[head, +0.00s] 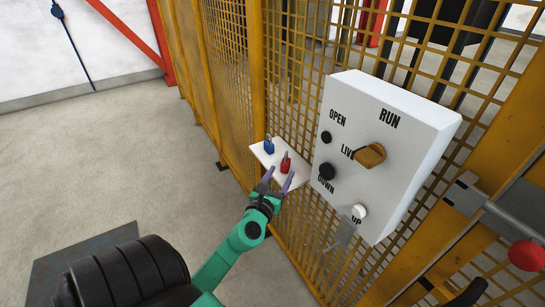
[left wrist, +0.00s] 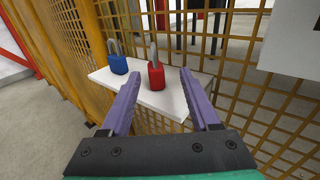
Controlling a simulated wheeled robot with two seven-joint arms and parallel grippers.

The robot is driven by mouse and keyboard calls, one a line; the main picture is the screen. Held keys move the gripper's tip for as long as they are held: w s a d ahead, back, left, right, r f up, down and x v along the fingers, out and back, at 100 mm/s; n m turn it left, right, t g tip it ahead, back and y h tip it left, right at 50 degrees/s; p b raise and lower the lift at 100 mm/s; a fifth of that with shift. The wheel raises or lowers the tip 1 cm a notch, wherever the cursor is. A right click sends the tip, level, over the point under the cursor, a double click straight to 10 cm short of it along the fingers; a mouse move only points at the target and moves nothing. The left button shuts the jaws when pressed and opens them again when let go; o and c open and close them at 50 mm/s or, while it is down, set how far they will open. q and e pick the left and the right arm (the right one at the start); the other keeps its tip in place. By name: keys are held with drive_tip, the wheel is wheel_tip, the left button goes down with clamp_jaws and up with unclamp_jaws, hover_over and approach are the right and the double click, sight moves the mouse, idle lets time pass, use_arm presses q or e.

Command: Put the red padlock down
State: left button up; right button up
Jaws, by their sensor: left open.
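The red padlock (head: 285,165) stands upright on a small white shelf (head: 264,153) fixed to the yellow mesh fence. In the left wrist view the red padlock (left wrist: 156,76) shows with its grey shackle up, near the shelf's right part. My left gripper (head: 278,181) is open, with its two purple fingers pointing at the padlock. In the left wrist view the fingers of my left gripper (left wrist: 158,90) lie to either side of the padlock, with gaps between, and do not touch it. My right gripper is not in view.
A blue padlock (left wrist: 118,64) stands on the shelf left of the red one. A white control box (head: 352,170) with knobs and buttons is right of the shelf. The yellow mesh fence (head: 227,70) rises behind the shelf. The floor (head: 130,160) at left is bare.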

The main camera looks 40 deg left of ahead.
use_arm(q)
drive_tip(key=b+v, duration=0.3)
drive_tip(key=v, duration=0.5)
drive_tip(key=s+f+n+g+h, duration=0.1)
drive_tip(key=s+f+n+g, duration=0.3)
drive_tip(key=f, duration=0.7)
drive_tip(key=d+f+n+g+h, duration=0.1)
drive_tip(key=f+n+g, duration=0.1)
drive_tip(key=f+n, duration=0.65)
drive_tip(key=s+f+n+g+h, duration=0.1)
drive_tip(key=s+f+n+g, duration=0.15)
drive_tip(key=f, duration=1.05)
drive_tip(key=s+d+f+n+g+h, duration=0.1)
drive_tip(key=s+d+f+n+g, duration=0.2)
drive_tip(key=s+f+n, duration=0.4)
drive_tip(key=s+d+f+n+g+h, duration=0.2)
drive_tip(key=s+f+n, duration=0.5)
drive_tip(key=s+f, duration=0.5)
drive_tip(key=s+d+g, duration=0.1)
drive_tip(key=s+g, duration=0.1)
drive_tip(key=s, duration=0.1)
drive_tip(key=shift+d+f, duration=0.2)
drive_tip(key=shift+f, duration=0.05)
